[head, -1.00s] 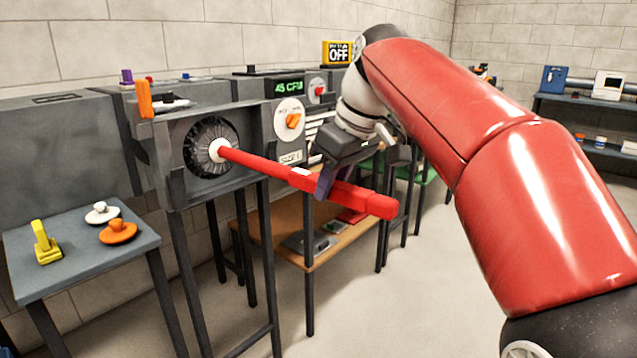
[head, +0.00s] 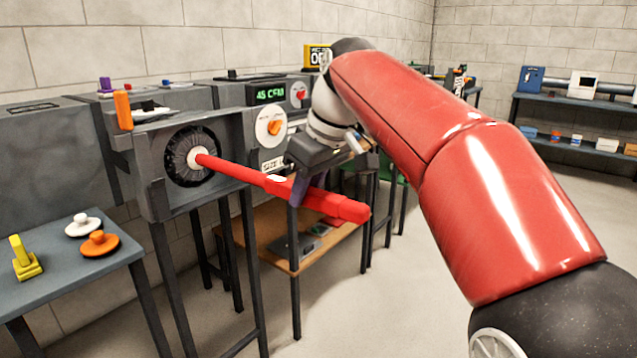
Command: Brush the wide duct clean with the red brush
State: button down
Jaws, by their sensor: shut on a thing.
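The red brush (head: 335,207) is a long red rod with a thick handle. Its dark round bristle head (head: 180,157) with a white hub sits at the mouth of the round duct (head: 172,172) in the grey box, filling much of the opening. How deep the head reaches is hard to tell. My gripper (head: 300,187) is shut on the red handle near its front part, coming from above and behind. The fingertips are partly hidden by the handle.
A side table (head: 70,270) at left holds a yellow block (head: 25,262), a white knobbed disc (head: 83,226) and an orange one (head: 98,244). An orange lever (head: 123,110) stands on the box. A green display (head: 270,94) reads 45 CFM. A wooden bench (head: 262,250) stands below.

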aim_at(252, 171)
jog(key=shift+w+a+p, duration=0.9)
jog(key=shift+w+a, duration=0.5)
jog(key=shift+a, duration=0.35)
jog(key=shift+w+a+p, duration=0.85)
jog(key=shift+w+a, duration=0.55)
jog(key=shift+a, duration=0.3)
jog(key=shift+w+a+p, duration=0.9)
jog(key=shift+w+a, duration=0.5)
jog(key=shift+a, duration=0.35)
jog(key=s+d+b, duration=1.1)
jog(key=s+d, duration=0.9)
jog(key=d, duration=0.5)
jog(key=shift+s, duration=0.15)
jog(key=shift+a, duration=0.1)
